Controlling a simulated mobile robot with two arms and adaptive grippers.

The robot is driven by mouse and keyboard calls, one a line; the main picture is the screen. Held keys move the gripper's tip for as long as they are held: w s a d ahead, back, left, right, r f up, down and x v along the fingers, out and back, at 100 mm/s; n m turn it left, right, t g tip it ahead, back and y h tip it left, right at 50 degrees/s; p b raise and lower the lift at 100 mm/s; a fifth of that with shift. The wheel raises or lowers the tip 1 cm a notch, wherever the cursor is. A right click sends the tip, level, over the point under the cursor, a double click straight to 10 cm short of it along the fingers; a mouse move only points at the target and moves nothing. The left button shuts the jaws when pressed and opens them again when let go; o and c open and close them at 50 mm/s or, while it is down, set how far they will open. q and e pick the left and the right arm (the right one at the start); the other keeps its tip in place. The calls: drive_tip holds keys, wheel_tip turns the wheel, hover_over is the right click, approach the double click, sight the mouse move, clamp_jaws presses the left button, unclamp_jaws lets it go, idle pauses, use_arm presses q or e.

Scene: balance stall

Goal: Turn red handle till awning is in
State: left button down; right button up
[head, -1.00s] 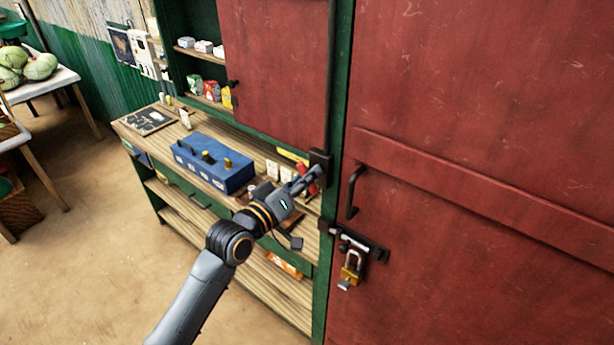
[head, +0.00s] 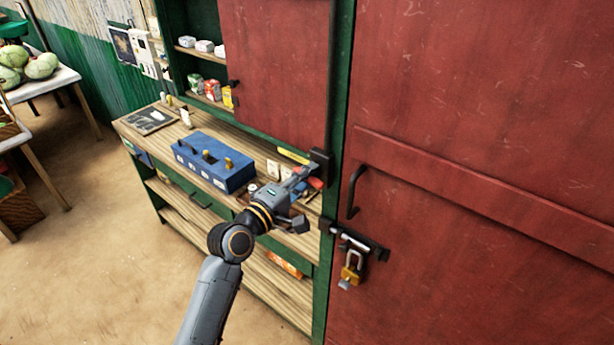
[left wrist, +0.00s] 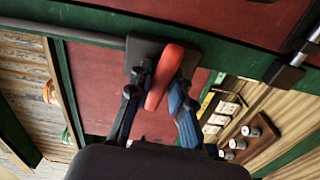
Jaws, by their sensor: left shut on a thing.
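The red handle (head: 316,182) sits at a dark bracket (head: 320,162) on the green post, beside the red shutter panel. In the left wrist view the red handle (left wrist: 163,78) stands between my two fingers, in front of the dark bracket (left wrist: 143,52). My left gripper (head: 303,181) is shut on it, its fingers touching both sides. In the head view the gripper hides part of the handle. The awning is in neither view. My right gripper is not in view.
Below the handle is a wooden counter (head: 152,128) with a blue box (head: 214,162) and small weights in a block (left wrist: 248,136). To the right is a red door (head: 470,120) with a pull handle (head: 355,192) and padlock (head: 351,270).

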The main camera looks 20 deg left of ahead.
use_arm(q)
drive_tip(key=shift+f+n, duration=0.1)
drive_tip(key=shift+n, duration=0.4)
drive_tip(key=c, duration=1.3)
unclamp_jaws()
drive_tip(key=v, duration=1.2)
